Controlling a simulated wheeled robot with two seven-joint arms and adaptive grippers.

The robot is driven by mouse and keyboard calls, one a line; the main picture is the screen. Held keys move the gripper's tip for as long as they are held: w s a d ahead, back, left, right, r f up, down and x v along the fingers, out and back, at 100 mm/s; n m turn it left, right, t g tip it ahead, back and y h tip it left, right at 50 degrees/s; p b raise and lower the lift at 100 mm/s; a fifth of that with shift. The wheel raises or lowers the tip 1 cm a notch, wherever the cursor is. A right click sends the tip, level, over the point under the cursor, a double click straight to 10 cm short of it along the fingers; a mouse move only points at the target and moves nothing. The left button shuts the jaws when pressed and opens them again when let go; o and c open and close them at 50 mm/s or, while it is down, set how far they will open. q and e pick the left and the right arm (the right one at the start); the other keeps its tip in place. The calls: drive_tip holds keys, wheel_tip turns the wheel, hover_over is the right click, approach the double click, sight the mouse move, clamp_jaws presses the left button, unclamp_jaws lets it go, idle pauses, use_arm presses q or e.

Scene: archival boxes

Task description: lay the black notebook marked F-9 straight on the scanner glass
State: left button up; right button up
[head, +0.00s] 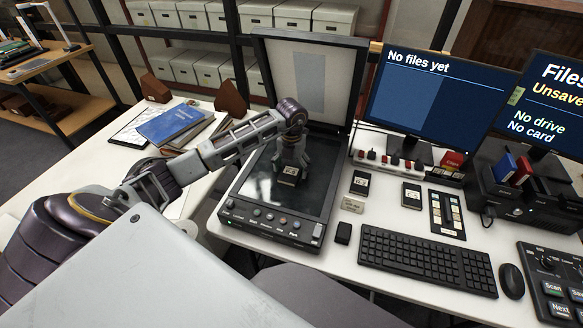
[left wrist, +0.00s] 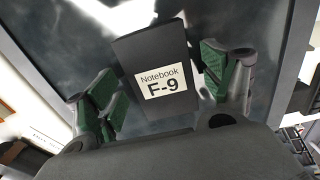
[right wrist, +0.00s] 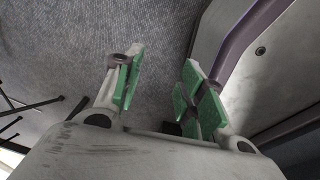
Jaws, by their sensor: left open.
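The black notebook (left wrist: 153,55) with a white "Notebook F-9" label lies on the dark scanner glass (head: 258,205). In the head view the notebook (head: 290,171) is mostly hidden by my left gripper (head: 290,165), which points down over it. In the left wrist view my left gripper (left wrist: 165,88) is open, with one green-padded finger on each side of the notebook and gaps between. Whether the notebook is exactly square to the glass I cannot tell. My right gripper (right wrist: 158,85) is open and empty over grey floor, away from the scanner.
The scanner lid (head: 340,80) stands open behind the glass. A blue book (head: 175,124) and papers lie on the left of the desk. The monitor (head: 425,95) reads "No files yet". The keyboard (head: 428,258), mouse (head: 511,280) and small dark items are right of the scanner.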

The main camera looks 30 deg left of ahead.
sight(291, 169)
use_arm(q)
drive_tip(key=shift+r, duration=0.7)
wheel_tip(291, 169, up, 3)
drive_tip(key=shift+r, duration=0.2)
wheel_tip(291, 169, up, 8)
drive_tip(key=shift+f, duration=0.25)
use_arm(e)
drive_tip(key=shift+s+a+f, duration=0.1)
drive_tip(key=shift+s+d, duration=0.1)
drive_tip(key=shift+d, duration=0.75)
drive_tip(key=shift+a, duration=0.1)
